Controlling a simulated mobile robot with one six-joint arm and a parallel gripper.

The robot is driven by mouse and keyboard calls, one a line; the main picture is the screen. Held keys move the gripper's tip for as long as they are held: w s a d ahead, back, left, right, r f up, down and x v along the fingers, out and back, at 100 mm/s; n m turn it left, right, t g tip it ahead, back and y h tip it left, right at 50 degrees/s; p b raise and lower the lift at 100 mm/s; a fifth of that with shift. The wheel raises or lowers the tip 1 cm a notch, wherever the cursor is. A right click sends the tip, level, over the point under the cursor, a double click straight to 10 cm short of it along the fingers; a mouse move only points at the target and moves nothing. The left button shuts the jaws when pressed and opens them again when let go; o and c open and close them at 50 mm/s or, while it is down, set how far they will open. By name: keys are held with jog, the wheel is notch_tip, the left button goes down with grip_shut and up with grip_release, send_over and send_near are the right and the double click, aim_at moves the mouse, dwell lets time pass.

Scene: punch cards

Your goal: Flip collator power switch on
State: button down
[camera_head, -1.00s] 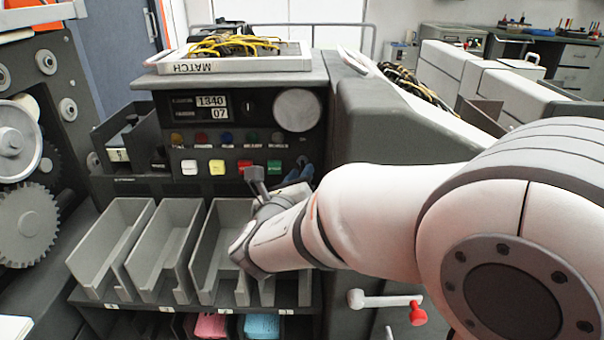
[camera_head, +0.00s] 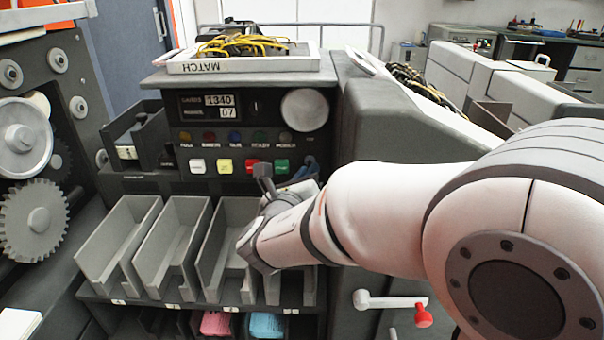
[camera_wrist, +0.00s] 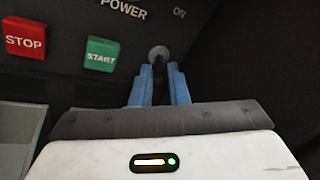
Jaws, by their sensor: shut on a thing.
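The collator's dark control panel (camera_head: 250,105) stands at the centre of the head view. In the wrist view, the power switch (camera_wrist: 158,53) shows as a grey round-ended knob below and between the words POWER and ON. My gripper (camera_wrist: 159,72) has blue fingers on either side of the switch, shut on it. The switch's lower part is hidden between the fingers, and I cannot tell its position. In the head view my gripper (camera_head: 309,165) is at the panel's lower right, and its fingers hide most of the switch.
The red STOP button (camera_wrist: 25,38) and green START button (camera_wrist: 102,53) lie just left of my fingers. Grey card bins (camera_head: 118,245) stand below the panel. A tray marked MATCH (camera_head: 245,62) with yellow cables rests on top. A red-knobbed crank (camera_head: 422,317) sits below my arm.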

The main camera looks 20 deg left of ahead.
aim_at(308, 160)
jog(key=shift+d+p, duration=0.1)
jog(key=shift+p, duration=0.5)
jog(key=shift+r+g+p, duration=0.2)
jog(key=shift+g+p, duration=0.3)
jog(key=shift+p, duration=0.5)
notch_tip(308, 160, up, 2)
jog(key=g+p, duration=0.2)
jog(key=p, duration=0.6)
jog(key=n+g+p, duration=0.1)
jog(key=g+p, duration=0.2)
jog(key=p, duration=0.6)
jog(key=shift+r+n, duration=0.2)
jog(key=shift+n, duration=0.1)
jog(key=g+p, duration=0.1)
jog(key=p, duration=0.3)
jog(key=g+p, duration=0.1)
jog(key=p, duration=0.3)
jog(key=shift+r+h, duration=0.25)
jog(key=shift+h, duration=0.05)
jog(key=shift+w+g+p, duration=0.1)
jog(key=shift+g+p, duration=0.2)
jog(key=shift+p, duration=0.5)
jog(key=shift+w+f+n+g+p, duration=0.1)
jog(key=shift+f+n+g+p, duration=0.3)
jog(key=shift+p, duration=1.1)
jog(key=shift+r, duration=0.2)
